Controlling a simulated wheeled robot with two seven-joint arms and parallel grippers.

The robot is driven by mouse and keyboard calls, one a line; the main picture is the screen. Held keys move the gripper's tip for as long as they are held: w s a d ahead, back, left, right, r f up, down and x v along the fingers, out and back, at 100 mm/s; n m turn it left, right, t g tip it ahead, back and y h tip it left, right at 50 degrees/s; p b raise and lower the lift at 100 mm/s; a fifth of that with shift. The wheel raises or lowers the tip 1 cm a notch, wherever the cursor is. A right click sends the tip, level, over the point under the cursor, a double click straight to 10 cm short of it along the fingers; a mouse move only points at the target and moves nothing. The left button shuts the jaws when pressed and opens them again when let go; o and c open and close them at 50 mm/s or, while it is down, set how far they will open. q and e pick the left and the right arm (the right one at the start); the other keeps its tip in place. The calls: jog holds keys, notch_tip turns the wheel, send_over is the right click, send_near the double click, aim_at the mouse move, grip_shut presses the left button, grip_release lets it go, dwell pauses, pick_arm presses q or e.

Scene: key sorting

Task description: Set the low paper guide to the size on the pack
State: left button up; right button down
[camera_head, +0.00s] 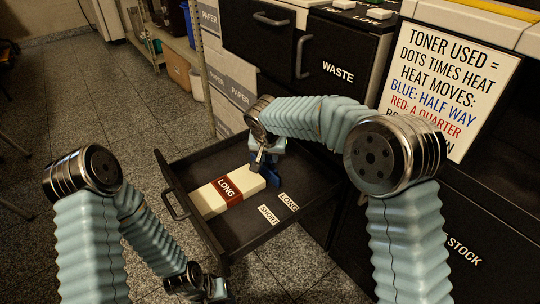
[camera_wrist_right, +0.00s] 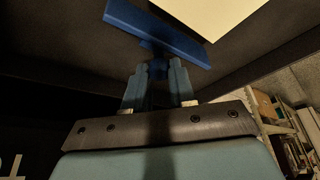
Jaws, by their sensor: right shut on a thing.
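An open dark drawer (camera_head: 238,236) holds a cream paper pack (camera_head: 208,198) with a red band reading LONG. The blue paper guide (camera_head: 269,174) stands at the far right end of the pack; it also shows in the right wrist view (camera_wrist_right: 165,36) as a blue bar with a small knob. My right gripper (camera_head: 262,160) reaches down into the drawer and is shut on the guide's knob, seen between its fingers (camera_wrist_right: 158,78). Labels LONG (camera_head: 288,201) and SHORT (camera_head: 268,215) lie on the drawer floor. My left gripper (camera_head: 212,290) is low, outside the drawer, its fingers unclear.
The drawer handle (camera_head: 174,207) faces left. A WASTE drawer (camera_head: 338,73) and a STOCK front (camera_head: 464,250) are part of the cabinet. A toner sign (camera_head: 450,75) hangs at right. PAPER boxes (camera_head: 232,88) stand behind.

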jog(key=shift+s+a, duration=0.25)
jog(key=shift+a, duration=0.1)
pick_arm(q)
jog(key=shift+s+a, duration=0.15)
jog(key=shift+a, duration=0.1)
pick_arm(e)
jog(key=shift+d, duration=0.1)
jog(key=c, duration=0.9)
grip_release()
jog(key=shift+c, duration=0.2)
pick_arm(q)
notch_tip(320, 180, up, 2)
jog(key=p, duration=0.2)
jog(key=shift+s+r+p, duration=0.1)
jog(key=shift+r+p, duration=0.15)
jog(key=shift+p, duration=0.05)
pick_arm(e)
jog(key=v, duration=1.3)
jog(key=shift+r, duration=0.35)
jog(key=shift+s, duration=0.1)
